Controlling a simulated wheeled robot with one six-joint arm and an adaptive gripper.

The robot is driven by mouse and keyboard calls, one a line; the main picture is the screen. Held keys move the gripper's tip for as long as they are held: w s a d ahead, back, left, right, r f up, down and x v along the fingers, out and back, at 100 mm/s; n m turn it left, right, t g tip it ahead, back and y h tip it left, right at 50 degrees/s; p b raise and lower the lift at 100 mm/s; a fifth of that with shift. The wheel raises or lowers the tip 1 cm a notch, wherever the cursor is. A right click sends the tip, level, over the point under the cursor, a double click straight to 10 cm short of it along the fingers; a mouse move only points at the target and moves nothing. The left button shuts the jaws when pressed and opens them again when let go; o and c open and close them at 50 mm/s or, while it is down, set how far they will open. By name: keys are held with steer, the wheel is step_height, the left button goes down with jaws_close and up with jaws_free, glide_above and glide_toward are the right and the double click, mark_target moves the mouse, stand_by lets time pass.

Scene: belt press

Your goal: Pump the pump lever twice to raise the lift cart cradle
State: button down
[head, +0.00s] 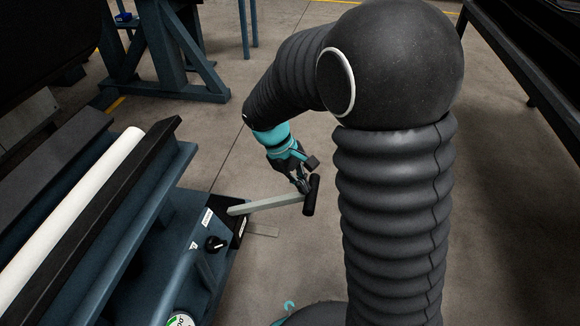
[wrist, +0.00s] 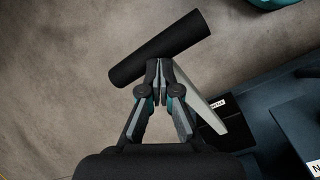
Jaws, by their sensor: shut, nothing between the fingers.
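The pump lever is a light grey bar (head: 268,204) with a black crosswise grip (head: 311,195), reaching out from the side of the blue lift cart (head: 178,262). In the head view it sticks out to the right, close to level. My gripper (head: 304,188) is shut and empty beside the grip end. In the wrist view, the shut fingertips (wrist: 159,66) lie against or just over the black grip (wrist: 160,50), with the grey bar (wrist: 198,98) running behind the right finger. I cannot tell whether they touch. The cart's cradle (head: 120,195) is beside a long white roller (head: 80,205).
A black knob (head: 215,243) and a round gauge (head: 180,320) sit on the cart near the lever's base. A blue steel stand (head: 165,60) is at the back left and a dark frame (head: 520,50) at the right. The floor around the grip is clear.

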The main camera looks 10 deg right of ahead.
steer(key=shift+x, duration=0.85)
steer(key=shift+r, duration=0.2)
steer(key=shift+p+v, duration=0.75)
steer(key=shift+a, duration=0.15)
steer(key=shift+p+v, duration=0.7)
steer(key=shift+v, duration=0.05)
steer(key=shift+w+a+r+p, duration=0.25)
steer(key=shift+a+r+p, duration=0.3)
steer(key=shift+a+p, duration=0.1)
